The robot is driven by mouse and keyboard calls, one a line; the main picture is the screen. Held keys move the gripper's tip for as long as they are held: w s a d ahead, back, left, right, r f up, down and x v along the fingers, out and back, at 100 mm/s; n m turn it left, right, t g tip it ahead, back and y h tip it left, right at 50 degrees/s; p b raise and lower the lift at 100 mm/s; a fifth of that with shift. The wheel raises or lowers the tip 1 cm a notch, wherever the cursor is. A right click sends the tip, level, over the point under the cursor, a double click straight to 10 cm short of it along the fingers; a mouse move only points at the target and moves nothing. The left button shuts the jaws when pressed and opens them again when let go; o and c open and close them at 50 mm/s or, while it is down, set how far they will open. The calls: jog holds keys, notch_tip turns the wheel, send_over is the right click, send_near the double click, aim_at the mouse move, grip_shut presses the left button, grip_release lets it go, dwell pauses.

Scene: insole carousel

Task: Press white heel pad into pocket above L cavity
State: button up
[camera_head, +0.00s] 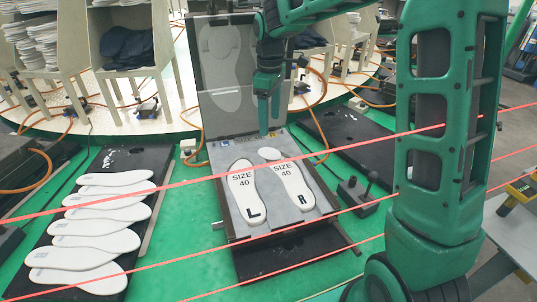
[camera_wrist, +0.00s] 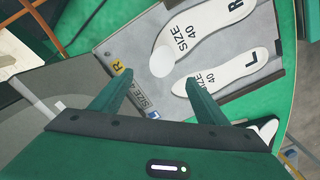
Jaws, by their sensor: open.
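The mould plate (camera_head: 223,157) lies flat with a white L insole (camera_head: 245,190) and a white R insole (camera_head: 290,187), both marked SIZE 40. A small round white pad (camera_head: 269,153) lies at the back end of the R insole; I cannot tell whether it is seated there. It also shows in the wrist view (camera_wrist: 162,61). No such pad shows at the L insole's end (camera_wrist: 183,87). My gripper (camera_head: 266,130) points down at the plate's back edge. In the wrist view its fingers (camera_wrist: 160,78) are apart with nothing between them.
The raised grey lid (camera_head: 209,90) with insole-shaped outlines stands behind the plate. Several white insoles lie on a black board (camera_head: 140,157) at the left. A small lever box (camera_head: 358,194) stands right of the plate. Orange hoses (camera_head: 197,151) run nearby.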

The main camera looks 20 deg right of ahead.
aim_at(269, 152)
jog(key=f, duration=1)
jog(key=shift+s+a+f, duration=0.1)
jog(key=shift+s+f, duration=0.1)
jog(key=shift+f, duration=0.05)
jog(key=c, duration=1.1)
